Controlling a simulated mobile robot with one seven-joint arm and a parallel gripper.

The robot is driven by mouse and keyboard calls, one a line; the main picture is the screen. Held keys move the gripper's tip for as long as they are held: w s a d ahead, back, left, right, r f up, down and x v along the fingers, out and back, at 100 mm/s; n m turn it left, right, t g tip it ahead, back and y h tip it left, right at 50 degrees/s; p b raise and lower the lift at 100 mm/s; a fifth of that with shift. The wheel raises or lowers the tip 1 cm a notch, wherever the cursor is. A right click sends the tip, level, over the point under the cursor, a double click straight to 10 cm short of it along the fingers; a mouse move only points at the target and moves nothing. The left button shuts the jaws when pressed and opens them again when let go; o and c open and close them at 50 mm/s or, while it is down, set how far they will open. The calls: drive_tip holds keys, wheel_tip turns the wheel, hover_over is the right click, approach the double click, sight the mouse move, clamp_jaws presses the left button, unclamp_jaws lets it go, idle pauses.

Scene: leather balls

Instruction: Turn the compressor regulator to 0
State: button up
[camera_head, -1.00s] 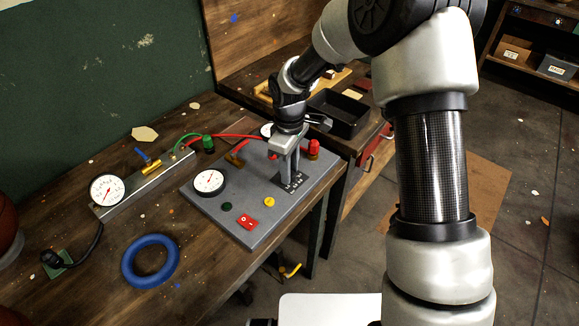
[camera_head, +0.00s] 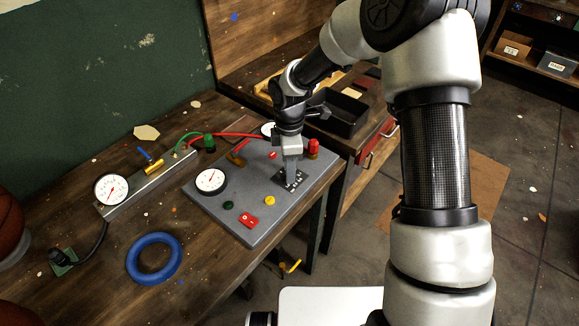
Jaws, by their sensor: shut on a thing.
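The compressor panel (camera_head: 235,205) is a grey slab on the wooden workbench. On it are a round white gauge (camera_head: 210,181), a red switch (camera_head: 249,220), a yellow button (camera_head: 270,201), a dark green button (camera_head: 228,205) and a small red button (camera_head: 272,155). The regulator's dark scale plate (camera_head: 295,181) with white marks is at the panel's right side. My gripper (camera_head: 291,177) points down over this plate, its fingers close together and shut on the regulator knob. The knob itself is hidden by the fingers, so its setting cannot be read.
A red-capped fitting (camera_head: 313,149) stands just right of my gripper. A black tray (camera_head: 343,113) lies behind it. A red hose (camera_head: 240,136), a second gauge (camera_head: 112,189) on a metal rail and a blue ring (camera_head: 153,259) are to the left.

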idle(0.3)
drive_tip(key=o, duration=1.1)
drive_tip(key=shift+c, duration=0.2)
drive_tip(key=shift+r, duration=0.1)
wheel_tip(320, 180, up, 17)
drive_tip(key=shift+p, duration=0.45)
drive_tip(key=shift+r, duration=0.1)
